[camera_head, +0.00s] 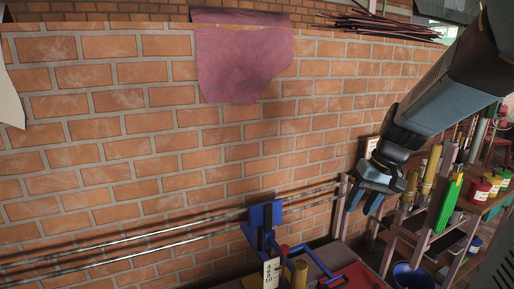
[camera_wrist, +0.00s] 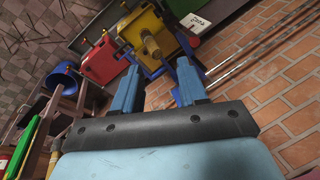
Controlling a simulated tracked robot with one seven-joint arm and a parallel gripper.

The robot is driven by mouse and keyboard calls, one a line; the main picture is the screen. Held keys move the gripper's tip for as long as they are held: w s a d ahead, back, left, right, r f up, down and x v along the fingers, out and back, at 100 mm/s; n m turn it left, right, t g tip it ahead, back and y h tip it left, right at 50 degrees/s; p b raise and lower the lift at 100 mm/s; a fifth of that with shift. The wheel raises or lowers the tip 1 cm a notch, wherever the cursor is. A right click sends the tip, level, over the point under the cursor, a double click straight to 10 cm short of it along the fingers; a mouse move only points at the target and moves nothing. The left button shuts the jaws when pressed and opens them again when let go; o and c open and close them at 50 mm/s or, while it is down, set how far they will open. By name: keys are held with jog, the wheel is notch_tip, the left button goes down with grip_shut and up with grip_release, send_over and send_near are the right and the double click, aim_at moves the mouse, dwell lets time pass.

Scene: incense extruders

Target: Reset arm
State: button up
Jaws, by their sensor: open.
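My gripper (camera_head: 364,203) hangs from my arm on the right of the head view, pointing down in front of the brick wall. In the wrist view its two blue fingers (camera_wrist: 155,88) are spread apart with nothing between them. The gripper is open and empty. It appears above and to the right of the blue extruder (camera_head: 265,215), apart from it. The wrist view shows a yellow extruder body (camera_wrist: 150,38) and a red one (camera_wrist: 101,60) beyond the fingertips.
A brick wall (camera_head: 130,130) with two metal rods (camera_head: 150,237) fills the left. A purple cloth (camera_head: 243,65) hangs on it. Shelving at right holds green sticks (camera_head: 448,203) and red tubs (camera_head: 480,191). A blue bucket (camera_head: 410,276) stands low at right. Dark sticks (camera_head: 385,24) lie on the wall top.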

jog(key=s+a+r+t+h, duration=0.1)
jog(key=s+r+t+h, duration=0.2)
jog(key=s+r, duration=0.5)
jog(key=shift+s+a+r+t, duration=0.3)
jog(key=shift+s+t, duration=0.5)
jog(key=shift+s, duration=0.85)
